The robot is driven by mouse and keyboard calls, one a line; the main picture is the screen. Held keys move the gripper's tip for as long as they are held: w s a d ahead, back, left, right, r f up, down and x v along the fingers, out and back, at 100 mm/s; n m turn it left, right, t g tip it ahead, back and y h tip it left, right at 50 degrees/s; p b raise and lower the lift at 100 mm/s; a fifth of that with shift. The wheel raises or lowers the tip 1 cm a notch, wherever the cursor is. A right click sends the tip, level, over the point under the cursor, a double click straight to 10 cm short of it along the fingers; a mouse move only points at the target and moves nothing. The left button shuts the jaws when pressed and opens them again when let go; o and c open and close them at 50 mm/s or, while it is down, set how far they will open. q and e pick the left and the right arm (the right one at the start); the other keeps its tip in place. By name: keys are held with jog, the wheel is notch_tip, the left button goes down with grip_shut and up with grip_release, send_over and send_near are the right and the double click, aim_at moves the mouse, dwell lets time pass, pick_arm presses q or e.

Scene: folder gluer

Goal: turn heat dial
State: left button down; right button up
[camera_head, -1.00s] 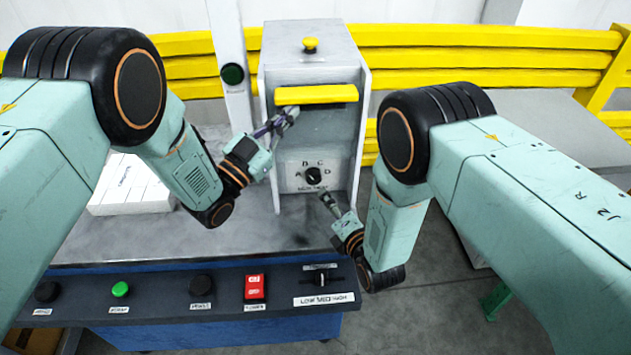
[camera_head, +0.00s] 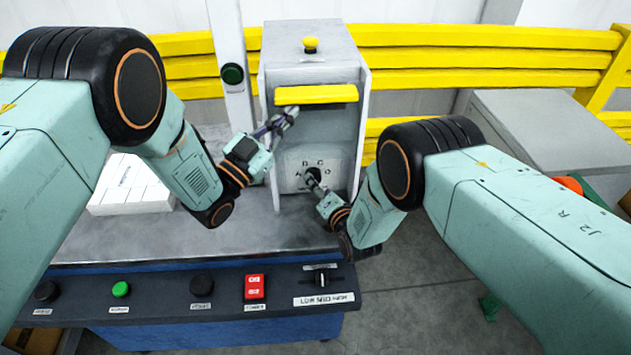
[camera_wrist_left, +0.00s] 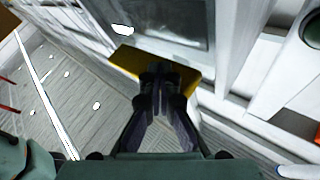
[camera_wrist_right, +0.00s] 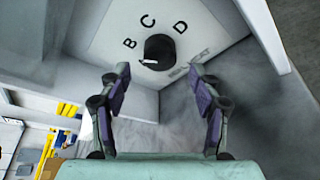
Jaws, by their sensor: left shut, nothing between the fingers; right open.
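The heat dial is a black round knob (camera_wrist_right: 159,52) on a white plate with letters; B, C and D show in the right wrist view. A white mark on the knob points left, below B. My right gripper (camera_wrist_right: 160,88) is open, its two fingers spread below the dial, and nothing is between them. In the head view the right gripper (camera_head: 312,180) partly covers the dial plate (camera_head: 328,164). My left gripper (camera_head: 291,113) is shut and empty at the yellow bar (camera_head: 318,94) above the dial; it also shows in the left wrist view (camera_wrist_left: 160,70).
The front panel holds a green button (camera_head: 121,289), a red switch (camera_head: 254,287) and another dark selector (camera_head: 321,278) labelled low, med, high. White cartons (camera_head: 132,186) lie on the table at left. Yellow rails (camera_head: 480,50) run behind the grey cabinet.

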jog(key=shift+x, duration=1.9)
jog(key=c, duration=1.1)
jog(key=shift+c, duration=0.2)
jog(key=shift+m, duration=0.3)
jog(key=m+y, duration=0.1)
jog(key=m, duration=0.1)
jog(key=m+t, duration=0.1)
jog(key=m, duration=0.1)
jog(key=shift+d+f+m+t+y, duration=0.15)
jog(key=shift+m+t+y, duration=0.15)
jog(key=shift+y, duration=0.1)
jog(key=shift+f+m+t+y, duration=0.15)
jog(key=shift+m+t, duration=0.25)
jog(key=shift+m, duration=0.7)
jog(key=shift+r+m+t+y, duration=0.15)
jog(key=shift+m+t, duration=0.25)
jog(key=shift+m, duration=1.2)
